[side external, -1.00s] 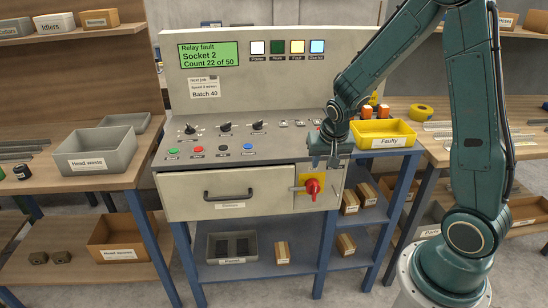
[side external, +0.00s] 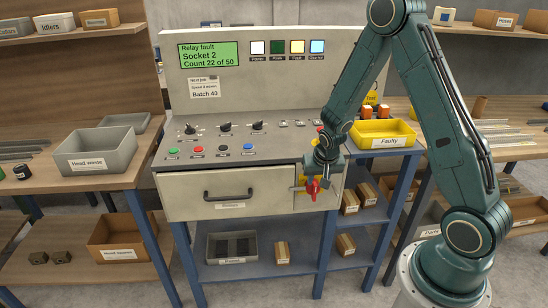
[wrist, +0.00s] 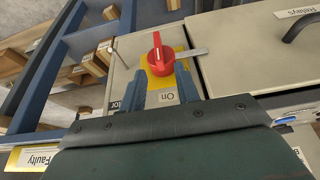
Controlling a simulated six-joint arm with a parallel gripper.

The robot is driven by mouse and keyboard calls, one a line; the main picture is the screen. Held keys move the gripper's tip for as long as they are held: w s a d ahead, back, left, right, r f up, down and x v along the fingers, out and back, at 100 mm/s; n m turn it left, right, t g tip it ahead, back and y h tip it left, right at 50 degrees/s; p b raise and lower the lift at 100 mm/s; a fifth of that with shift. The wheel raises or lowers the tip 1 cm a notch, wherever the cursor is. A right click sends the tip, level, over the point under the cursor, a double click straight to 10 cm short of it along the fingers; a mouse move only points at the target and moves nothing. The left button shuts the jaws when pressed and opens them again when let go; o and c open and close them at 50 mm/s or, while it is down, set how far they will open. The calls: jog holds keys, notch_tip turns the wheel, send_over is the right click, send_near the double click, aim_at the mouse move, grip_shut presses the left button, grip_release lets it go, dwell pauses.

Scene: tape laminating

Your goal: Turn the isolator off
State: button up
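The isolator is a red rotary knob (side external: 313,189) on a yellow plate (wrist: 158,80) on the cabinet's front, right of the drawer. In the wrist view the red knob (wrist: 160,54) has a white mark, and an "On" label (wrist: 168,97) lies between my fingers. My gripper (wrist: 163,76) is open, with its two blue fingers spread to either side of the plate and the knob just beyond their tips. Nothing is between the fingers at their tips. In the side view my gripper (side external: 325,178) hangs at the isolator and partly hides the plate.
A thin metal bar (wrist: 190,53) sticks out beside the knob. The drawer (side external: 232,192) with its black handle is to the left. The console panel (side external: 225,142) with buttons and dials is above. A yellow "Faulty" bin (side external: 383,133) stands at the right.

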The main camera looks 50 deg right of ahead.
aim_at(316, 185)
jog(key=shift+x, duration=1.6)
grip_shut()
